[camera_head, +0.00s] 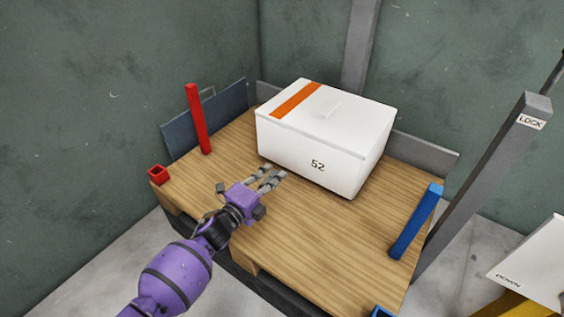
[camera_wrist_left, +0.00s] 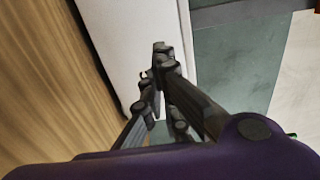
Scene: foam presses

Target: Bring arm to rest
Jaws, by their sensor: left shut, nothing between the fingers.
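My left gripper (camera_head: 270,178) comes in from the lower left on a purple arm in the head view. It is above the wooden table near the front face of a white box marked 52. In the left wrist view my left gripper (camera_wrist_left: 160,60) has its fingertips together with nothing between them. Behind them the white box (camera_wrist_left: 128,40) fills part of the picture. Whether the fingers touch the box is not clear. My right gripper is not in view.
The white box (camera_head: 312,165) with an orange stripe stands on the wooden table (camera_head: 290,240). A red post (camera_head: 197,120) and red socket (camera_head: 158,175) are at left. A blue bar (camera_head: 416,222) is at right. A grey post labelled LOCK (camera_head: 490,180) stands further right.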

